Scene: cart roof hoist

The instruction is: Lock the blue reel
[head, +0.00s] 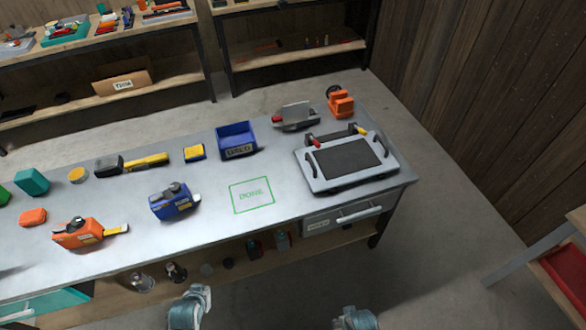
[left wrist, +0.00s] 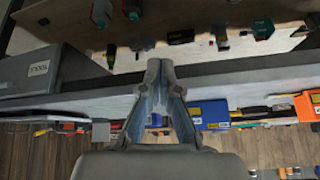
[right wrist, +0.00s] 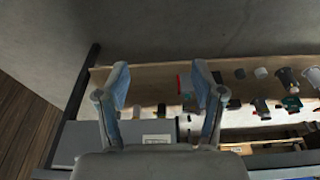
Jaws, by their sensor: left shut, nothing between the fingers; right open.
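The blue reel (head: 170,202), a tape-measure-like case with a dark knob on top and a short yellow tongue at its right, sits on the grey bench. A blue body with yellow in the left wrist view (left wrist: 212,114) appears to be the same reel. My left gripper (head: 190,294) is low in front of the bench, apart from the reel; its fingers meet with nothing between them (left wrist: 155,68). My right gripper (head: 357,318) is at the bottom edge of the head view, farther right. Its fingers are spread and empty in the right wrist view (right wrist: 162,78).
An orange reel (head: 78,233) with its yellow tongue out sits left of the blue one. A green DONE square (head: 252,195) is marked on the bench right of it. A blue bin (head: 236,136) and grey panel device (head: 346,160) stand farther back. The bench's front edge and lower shelf face my grippers.

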